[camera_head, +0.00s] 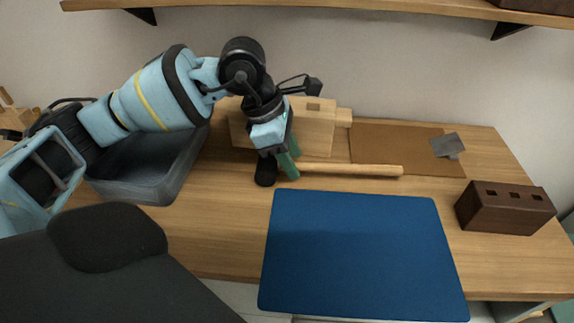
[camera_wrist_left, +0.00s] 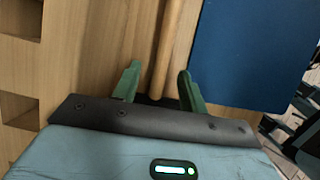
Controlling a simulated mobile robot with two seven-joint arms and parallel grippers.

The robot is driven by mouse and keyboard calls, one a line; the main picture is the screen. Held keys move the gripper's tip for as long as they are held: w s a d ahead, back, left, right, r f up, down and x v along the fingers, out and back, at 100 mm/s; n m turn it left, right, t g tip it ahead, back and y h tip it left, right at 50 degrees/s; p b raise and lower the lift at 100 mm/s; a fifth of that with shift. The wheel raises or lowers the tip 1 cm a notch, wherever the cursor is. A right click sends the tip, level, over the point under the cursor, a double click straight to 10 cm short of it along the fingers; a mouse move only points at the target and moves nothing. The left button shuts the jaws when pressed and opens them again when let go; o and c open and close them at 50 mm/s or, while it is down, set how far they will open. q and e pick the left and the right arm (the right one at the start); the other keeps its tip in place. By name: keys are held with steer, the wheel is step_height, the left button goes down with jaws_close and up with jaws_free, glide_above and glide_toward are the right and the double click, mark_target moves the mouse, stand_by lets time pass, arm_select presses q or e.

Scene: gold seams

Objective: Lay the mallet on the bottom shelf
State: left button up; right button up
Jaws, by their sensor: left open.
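The mallet's pale wooden handle (camera_head: 350,170) lies on the wooden bench, pointing right. A dark piece (camera_head: 265,170) at the handle's left end looks like its head, partly hidden by my gripper. My left gripper (camera_head: 292,168) is open over the handle near that end. In the left wrist view the handle (camera_wrist_left: 171,50) runs between the two green fingers of my left gripper (camera_wrist_left: 159,72), with a gap visible beside it. A wooden wall shelf (camera_head: 330,7) crosses the top of the head view. It is the only shelf in view. My right gripper is not in view.
A grey tray (camera_head: 135,188) stands left, under my left arm. A pale wooden block (camera_head: 318,130) stands behind the gripper. A blue mat (camera_head: 360,255) lies in front. A brown mat (camera_head: 395,150), a grey-bladed tool (camera_head: 447,145) and a dark holed block (camera_head: 505,212) are right.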

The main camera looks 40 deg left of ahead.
arm_select(q)
steer(key=shift+x, duration=0.9)
jaws_close()
steer(key=shift+r, duration=0.1)
steer(key=shift+r, duration=0.1)
steer(key=shift+r+p, duration=0.7)
steer(key=shift+r, duration=0.2)
step_height(320, 180, up, 2)
steer(key=shift+r+p, duration=0.1)
steer(key=shift+p, duration=0.65)
steer(key=s+d+p, duration=0.1)
steer(key=s+d, duration=0.2)
steer(key=s, duration=0.1)
steer(key=s+d, duration=0.4)
steer(key=s+d+p, duration=0.1)
steer(key=s+d, duration=0.2)
steer(key=s, duration=0.1)
steer(key=shift+d+r+p, duration=0.35)
